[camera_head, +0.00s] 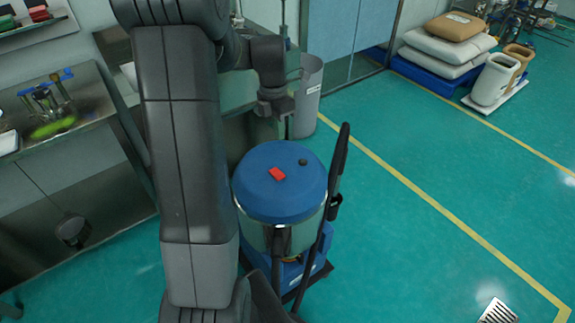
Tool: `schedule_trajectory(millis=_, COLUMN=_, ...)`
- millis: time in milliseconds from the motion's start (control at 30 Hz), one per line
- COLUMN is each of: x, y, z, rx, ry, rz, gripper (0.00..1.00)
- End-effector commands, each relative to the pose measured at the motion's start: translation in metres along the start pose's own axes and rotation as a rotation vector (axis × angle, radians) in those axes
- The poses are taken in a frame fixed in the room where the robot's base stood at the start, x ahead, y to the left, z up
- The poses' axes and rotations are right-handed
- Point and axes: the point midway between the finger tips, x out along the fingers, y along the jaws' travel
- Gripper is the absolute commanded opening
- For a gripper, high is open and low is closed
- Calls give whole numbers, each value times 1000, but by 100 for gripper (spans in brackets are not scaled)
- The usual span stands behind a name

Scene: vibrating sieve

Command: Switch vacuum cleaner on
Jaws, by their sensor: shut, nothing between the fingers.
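The vacuum cleaner (270,205) stands on the floor near the picture's middle. It has a round blue lid over a shiny metal drum and a blue base. A small red switch (277,174) sits on top of the lid, in clear view. Whether it is on or off I cannot tell. My gripper (277,108) is beyond and above the lid, apart from the vacuum and the switch. It is small in the picture and looks shut and empty.
A small black knob (302,162) is on the lid. A black hose and wand (338,165) rise at the vacuum's right side. A grey bin (308,95) stands behind. A metal table (75,135) is on the left. Green floor (410,240) at right is clear.

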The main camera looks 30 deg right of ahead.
Motion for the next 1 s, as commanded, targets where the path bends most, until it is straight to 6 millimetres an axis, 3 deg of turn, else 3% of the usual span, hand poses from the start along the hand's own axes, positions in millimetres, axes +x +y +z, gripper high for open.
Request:
schedule_trajectory(millis=367, x=11, y=-1, z=-1, rx=2, ry=3, rz=-4, gripper=0)
schedule_trajectory(millis=800, x=99, y=-2, z=-1, rx=4, ry=5, rz=-5, gripper=0)
schedule_trajectory(millis=1000, x=127, y=-1, z=-1, rx=3, ry=3, rz=-3, gripper=0)
